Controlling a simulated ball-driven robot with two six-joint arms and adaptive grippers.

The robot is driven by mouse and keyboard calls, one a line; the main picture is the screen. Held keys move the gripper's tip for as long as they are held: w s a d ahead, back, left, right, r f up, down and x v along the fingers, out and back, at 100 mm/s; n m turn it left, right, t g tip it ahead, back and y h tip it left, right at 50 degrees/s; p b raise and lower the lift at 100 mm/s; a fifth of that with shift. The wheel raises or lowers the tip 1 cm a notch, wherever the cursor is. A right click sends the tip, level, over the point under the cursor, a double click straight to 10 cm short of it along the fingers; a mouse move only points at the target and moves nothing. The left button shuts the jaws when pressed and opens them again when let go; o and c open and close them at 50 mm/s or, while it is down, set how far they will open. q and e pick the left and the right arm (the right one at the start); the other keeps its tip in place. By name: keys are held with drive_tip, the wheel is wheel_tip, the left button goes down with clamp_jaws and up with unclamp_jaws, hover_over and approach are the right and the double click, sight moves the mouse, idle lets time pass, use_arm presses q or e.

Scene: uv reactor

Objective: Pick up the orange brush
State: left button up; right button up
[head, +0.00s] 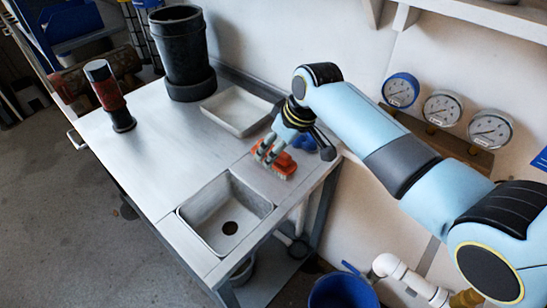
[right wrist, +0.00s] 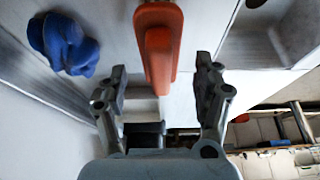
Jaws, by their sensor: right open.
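The orange brush (head: 287,167) lies on the steel bench, right behind the sink and near the bench's right end. In the right wrist view the brush (right wrist: 158,40) reaches from the top edge down to between the fingers. My right gripper (head: 266,154) is open, with its fingers pointing down at the brush and partly hiding it in the head view. In the right wrist view the fingers of this gripper (right wrist: 160,82) stand on either side of the brush's near end with gaps. My left gripper is not in view.
A crumpled blue item (head: 304,141), also in the right wrist view (right wrist: 64,44), lies close to the brush. The sink (head: 190,216) is in front, a shallow tray (head: 211,109) behind. A black cylinder (head: 183,50) and a dark red bottle (head: 107,94) stand farther left.

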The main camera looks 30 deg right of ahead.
drive_tip(key=shift+x, duration=1.45)
drive_tip(key=c, duration=1.3)
